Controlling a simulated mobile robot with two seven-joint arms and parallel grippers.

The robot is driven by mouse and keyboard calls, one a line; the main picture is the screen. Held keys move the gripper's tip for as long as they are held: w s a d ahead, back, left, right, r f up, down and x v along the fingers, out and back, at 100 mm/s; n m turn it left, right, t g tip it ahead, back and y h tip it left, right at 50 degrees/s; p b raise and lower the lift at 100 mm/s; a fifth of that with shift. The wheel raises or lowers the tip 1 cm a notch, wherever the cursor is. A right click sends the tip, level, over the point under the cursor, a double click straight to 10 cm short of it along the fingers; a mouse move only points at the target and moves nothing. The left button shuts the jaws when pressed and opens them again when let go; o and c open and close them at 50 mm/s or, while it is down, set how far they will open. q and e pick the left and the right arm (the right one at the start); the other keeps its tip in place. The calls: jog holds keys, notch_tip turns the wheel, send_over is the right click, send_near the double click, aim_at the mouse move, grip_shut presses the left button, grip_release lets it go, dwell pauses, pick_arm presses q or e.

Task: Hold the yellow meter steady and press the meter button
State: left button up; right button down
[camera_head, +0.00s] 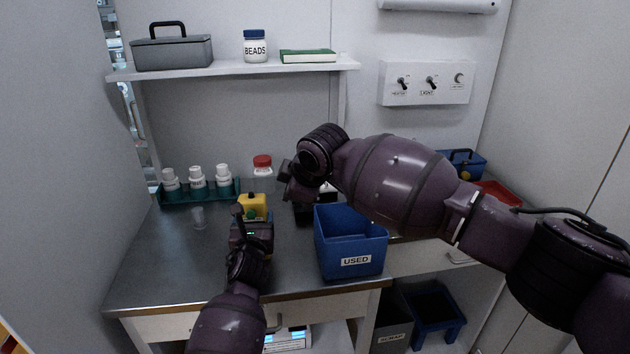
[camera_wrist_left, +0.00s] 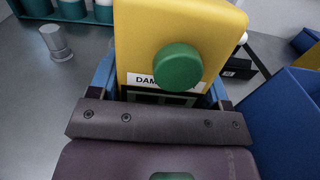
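The yellow meter (camera_head: 254,202) stands on the grey worktop, in front of the bottle rack. In the left wrist view the meter (camera_wrist_left: 150,35) fills the upper middle, with its round green button (camera_wrist_left: 179,67) facing me above a partly covered label. My left gripper (camera_head: 252,226) is at the meter's near side, and its blue fingers lie against both sides of it. My right gripper (camera_head: 291,181) hangs above the worktop, right of the meter and apart from it. The right fingers are dark and partly hidden, so their opening is unclear.
A blue bin marked USED (camera_head: 350,243) stands right of the meter, under my right arm. A green rack (camera_head: 199,194) with white bottles and a red-capped jar (camera_head: 263,166) stand behind. The front left worktop is clear.

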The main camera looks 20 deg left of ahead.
pick_arm(q)
jog(key=o, duration=0.5)
jog(key=shift+f, duration=0.35)
jog(key=shift+c, duration=0.2)
jog(key=shift+o, duration=0.2)
jog(key=shift+r, duration=0.2)
jog(key=shift+s, duration=0.1)
